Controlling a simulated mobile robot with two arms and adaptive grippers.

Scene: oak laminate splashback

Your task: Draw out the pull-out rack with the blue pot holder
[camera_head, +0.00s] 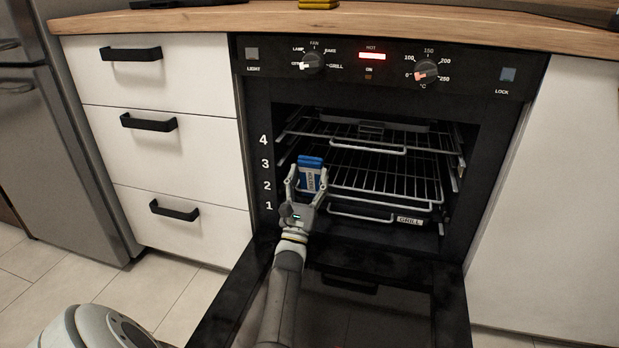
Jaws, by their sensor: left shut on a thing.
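The oven (258,130) is open, with its door (345,305) folded down. The blue pot holder (311,161), with a white lettered patch, stands upright at the left front of the middle wire rack (395,180). My left gripper (311,181) has its fingers on either side of the pot holder and is shut on it. Whether it also grips the rack's front bar behind is hidden. The middle rack's front edge sits near the oven mouth. My right gripper is not in view.
A lower rack (362,216) bears a GRILL label. The red HOT light (371,56) is lit. White drawers (165,75) stand left, a white cabinet front (560,200) right. The space above the lowered door is clear except for my arm.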

